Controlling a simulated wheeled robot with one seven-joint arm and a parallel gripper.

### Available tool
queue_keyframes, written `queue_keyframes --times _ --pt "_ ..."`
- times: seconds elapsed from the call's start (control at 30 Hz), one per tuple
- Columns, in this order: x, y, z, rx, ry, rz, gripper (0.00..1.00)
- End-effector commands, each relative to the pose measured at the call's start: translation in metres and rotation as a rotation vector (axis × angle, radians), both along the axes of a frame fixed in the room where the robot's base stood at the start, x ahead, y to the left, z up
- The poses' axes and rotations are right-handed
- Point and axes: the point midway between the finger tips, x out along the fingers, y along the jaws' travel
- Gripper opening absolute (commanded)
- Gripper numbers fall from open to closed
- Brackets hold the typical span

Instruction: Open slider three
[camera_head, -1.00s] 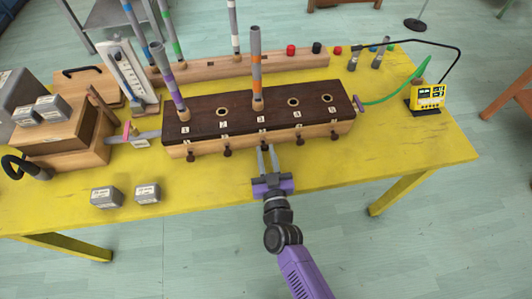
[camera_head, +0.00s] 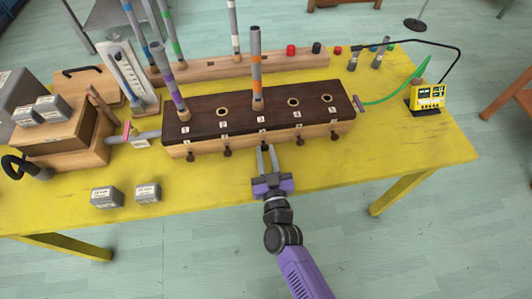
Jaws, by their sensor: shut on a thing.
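A long dark-topped wooden chest (camera_head: 245,113) lies across the yellow table, with numbered labels and holes on top. Several dark slider knobs stick out of its front. Slider three's knob (camera_head: 263,147) is the middle one, below the label 3 and the standing grey pipe with an orange band (camera_head: 256,65). My gripper (camera_head: 266,148) reaches in from the front, with its two fingertips at this knob and shut on it. The fingers partly hide the knob, and how far the slider is pulled out is hard to tell.
Neighbouring knobs (camera_head: 227,152) and (camera_head: 300,142) stand close on both sides. A purple-banded pipe (camera_head: 170,82) stands at the chest's left end. Two grey weights (camera_head: 106,197) and (camera_head: 148,193) lie at front left. The yellow table (camera_head: 400,150) is clear at front right.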

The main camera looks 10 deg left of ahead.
Motion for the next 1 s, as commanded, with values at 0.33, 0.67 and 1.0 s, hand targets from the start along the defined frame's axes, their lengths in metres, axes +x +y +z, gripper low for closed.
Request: queue_keyframes --times 0.33,0.67,1.0 --pt "-0.001 0.0 0.0 0.0 0.0 0.0 0.0" --pt "-0.028 -0.008 0.001 -0.001 -0.001 0.0 0.0" --pt "-0.028 -0.008 0.001 0.0 -0.001 0.0 0.44"
